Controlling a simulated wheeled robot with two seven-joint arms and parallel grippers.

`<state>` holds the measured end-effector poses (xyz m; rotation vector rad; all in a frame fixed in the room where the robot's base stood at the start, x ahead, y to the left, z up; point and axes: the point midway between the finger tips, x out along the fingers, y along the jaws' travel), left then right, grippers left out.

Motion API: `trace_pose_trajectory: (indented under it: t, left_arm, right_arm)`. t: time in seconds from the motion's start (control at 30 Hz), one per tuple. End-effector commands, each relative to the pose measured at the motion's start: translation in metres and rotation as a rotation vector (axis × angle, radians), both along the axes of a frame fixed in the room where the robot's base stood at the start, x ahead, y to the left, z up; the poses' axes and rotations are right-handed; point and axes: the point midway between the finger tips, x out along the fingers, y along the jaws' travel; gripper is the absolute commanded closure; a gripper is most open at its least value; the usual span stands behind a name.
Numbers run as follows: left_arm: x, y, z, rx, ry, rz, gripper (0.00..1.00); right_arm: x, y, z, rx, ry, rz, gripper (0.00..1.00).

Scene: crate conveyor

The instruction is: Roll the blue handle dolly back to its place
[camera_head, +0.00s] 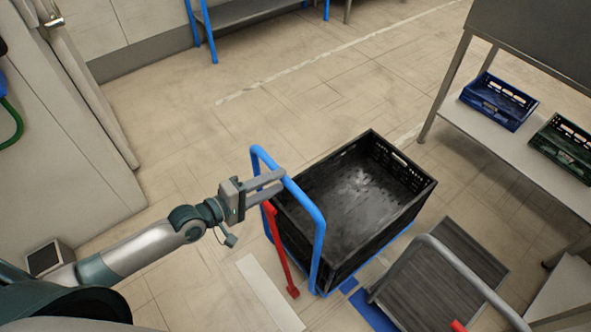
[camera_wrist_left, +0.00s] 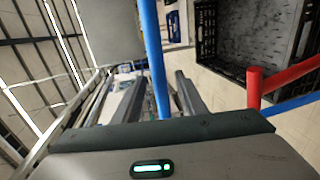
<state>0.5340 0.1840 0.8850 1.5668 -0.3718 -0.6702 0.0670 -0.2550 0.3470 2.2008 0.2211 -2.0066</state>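The blue handle dolly carries a large black crate (camera_head: 375,215); its blue handle (camera_head: 319,245) stands upright at the crate's left side. My left gripper (camera_head: 284,181) is at the handle's top bar, fingers pointing right. In the left wrist view the blue bar (camera_wrist_left: 152,45) runs between my two fingers (camera_wrist_left: 158,98), which look apart with gaps beside the bar. A red bar (camera_head: 280,250) hangs beside the handle, and also shows in the left wrist view (camera_wrist_left: 285,77). The dolly's base is mostly hidden under the crate. My right gripper is not in view.
A grey-handled dolly (camera_head: 455,268) with a ribbed deck stands close at right. Blue and white floor markings (camera_head: 270,293) lie near the dollies. A shelf (camera_head: 530,150) at right holds a blue crate (camera_head: 498,102) and a green crate (camera_head: 563,147). Open floor lies behind and left.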

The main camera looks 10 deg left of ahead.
Motion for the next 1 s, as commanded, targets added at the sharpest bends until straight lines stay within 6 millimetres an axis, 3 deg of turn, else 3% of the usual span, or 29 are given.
trace_pose_trajectory:
  t: [0.4, 0.9, 1.0]
  left_arm:
    - [0.049, -0.038, -0.010, 0.000, -0.001, 0.000, 0.62]
    - [0.057, -0.045, -0.014, 0.001, -0.001, 0.000, 0.62]
    - [0.057, -0.045, -0.014, 0.001, -0.001, 0.000, 0.84]
  right_arm:
    - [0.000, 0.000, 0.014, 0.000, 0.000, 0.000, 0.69]
    - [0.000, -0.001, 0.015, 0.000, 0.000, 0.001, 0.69]
    - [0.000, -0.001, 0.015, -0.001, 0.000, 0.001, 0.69]
